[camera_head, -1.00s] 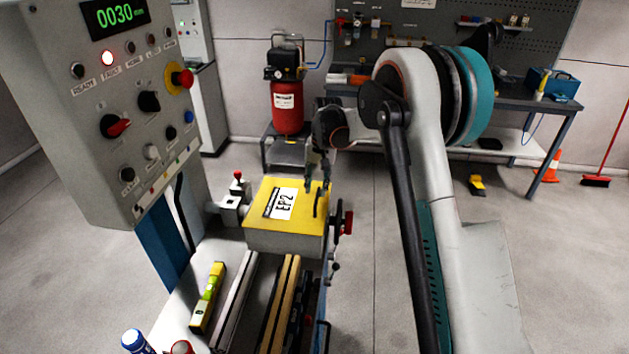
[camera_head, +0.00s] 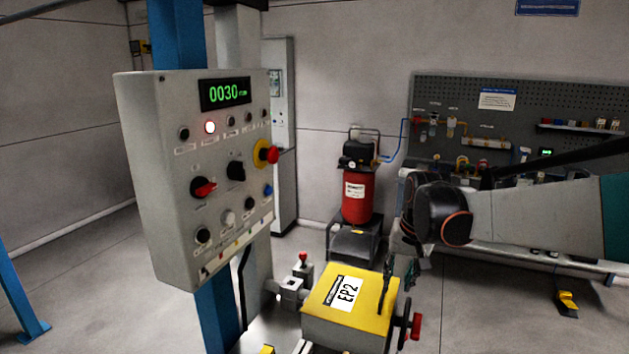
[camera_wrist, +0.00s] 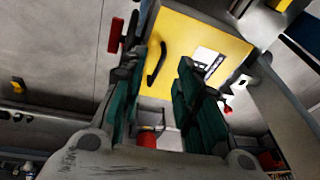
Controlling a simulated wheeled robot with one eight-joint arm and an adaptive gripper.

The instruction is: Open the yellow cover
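The yellow cover (camera_head: 325,292) lies flat and closed on its box in the lower middle of the head view, with a white EP2 label. A black bar handle (camera_head: 384,291) stands near its right edge. My gripper (camera_head: 402,274) is at the back right edge of the cover, close to the handle. In the wrist view, my gripper (camera_wrist: 158,100) is open, with its green-padded fingers apart and nothing between them. The yellow cover (camera_wrist: 185,70) is ahead of the fingertips, and the handle (camera_wrist: 156,64) shows beyond the gap, apart from both fingers.
A grey control panel (camera_head: 160,190) with a 0030 display and a lit red lamp stands left of the cover. A red compressor (camera_head: 357,195) and a pegboard bench (camera_head: 450,120) stand behind.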

